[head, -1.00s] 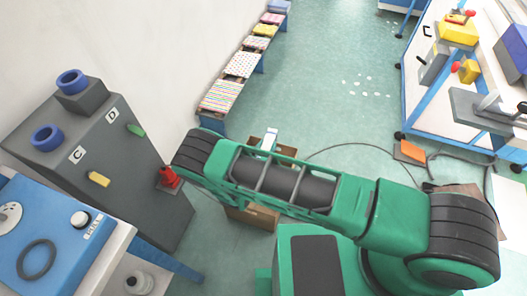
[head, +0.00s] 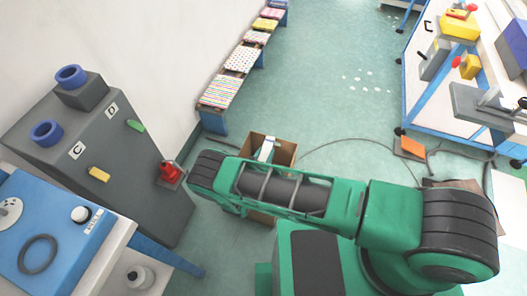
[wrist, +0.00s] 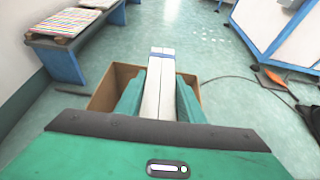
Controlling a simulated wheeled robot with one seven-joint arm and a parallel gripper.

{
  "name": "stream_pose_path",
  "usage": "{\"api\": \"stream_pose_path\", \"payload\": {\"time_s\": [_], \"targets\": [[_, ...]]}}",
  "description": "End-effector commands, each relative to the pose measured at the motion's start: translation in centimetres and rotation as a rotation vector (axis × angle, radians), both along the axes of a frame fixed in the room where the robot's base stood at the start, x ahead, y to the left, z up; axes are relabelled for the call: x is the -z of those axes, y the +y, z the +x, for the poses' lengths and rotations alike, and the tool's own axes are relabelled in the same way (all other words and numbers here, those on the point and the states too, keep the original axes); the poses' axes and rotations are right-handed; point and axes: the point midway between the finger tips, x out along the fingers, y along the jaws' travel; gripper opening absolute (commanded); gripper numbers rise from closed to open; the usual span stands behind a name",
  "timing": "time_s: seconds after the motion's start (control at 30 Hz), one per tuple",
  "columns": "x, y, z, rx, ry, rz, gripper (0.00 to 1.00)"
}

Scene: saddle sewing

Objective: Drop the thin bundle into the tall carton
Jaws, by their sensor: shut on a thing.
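The thin bundle (wrist: 160,75) is a pair of long white strips with a blue band near the far end. My gripper (wrist: 160,95) is shut on it, with a green finger on each side. The bundle's light end also shows in the head view (head: 267,148), past my arm. The tall carton (wrist: 104,88) is an open brown cardboard box on the floor. In the wrist view the bundle and fingers overlap its opening. In the head view the carton (head: 286,153) is partly hidden behind my arm. I cannot tell whether the bundle's end is below the rim.
A bench (head: 215,119) with folded patterned cloths runs along the left wall. A grey machine (head: 125,165) with a red switch stands left of my arm. A dark cable (head: 340,142) crosses the floor to the right. Open floor (head: 330,60) lies beyond the carton.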

Motion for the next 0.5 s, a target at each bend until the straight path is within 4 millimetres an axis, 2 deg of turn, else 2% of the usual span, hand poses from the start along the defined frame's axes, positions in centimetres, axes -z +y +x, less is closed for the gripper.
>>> {"api": "stream_pose_path", "payload": {"time_s": [0.3,0.33,0.4,0.5], "targets": [[0.03,0.0,0.09,0.0,-0.003,-0.001,0.0],[0.02,0.01,0.09,0.0,-0.003,-0.001,0.4],[0.04,0.02,0.08,0.0,-0.003,-0.001,0.56],[0.07,0.01,0.05,0.0,-0.002,-0.001,0.57]]}}
